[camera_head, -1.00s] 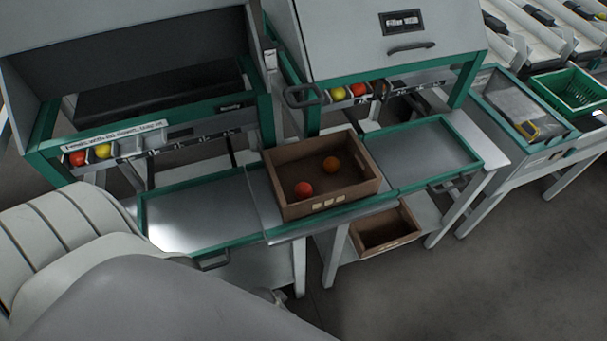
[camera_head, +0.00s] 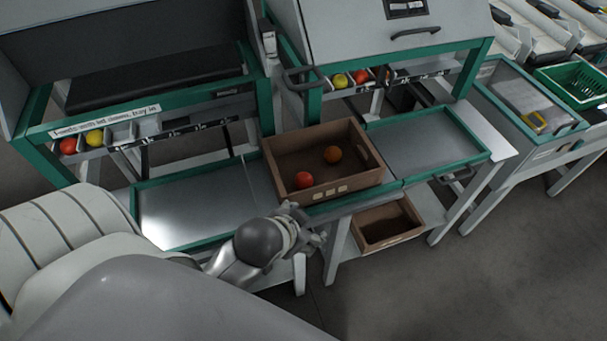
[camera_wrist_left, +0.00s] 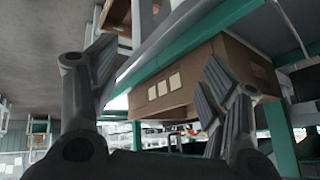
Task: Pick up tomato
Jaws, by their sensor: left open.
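A red tomato (camera_head: 303,180) and an orange tomato (camera_head: 333,154) lie apart in a brown crate (camera_head: 356,181) on the bench. My left gripper (camera_head: 314,237) is in front of the crate and nearer to me, below its front wall in the head view; its fingers show small there. In the left wrist view my left gripper (camera_wrist_left: 158,85) is open and empty, with the outside of the crate (camera_wrist_left: 175,88) showing beyond and between the fingers. No tomato can be made out clearly in that view. My right gripper is not in view.
Green-edged trays flank the crate: an empty left tray (camera_head: 190,205) and an empty right tray (camera_head: 425,142). A lower crate (camera_head: 383,228) sits on a shelf beneath. Coloured tomatoes sit in small slots on the left rack (camera_head: 130,132) and right rack (camera_head: 425,76).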

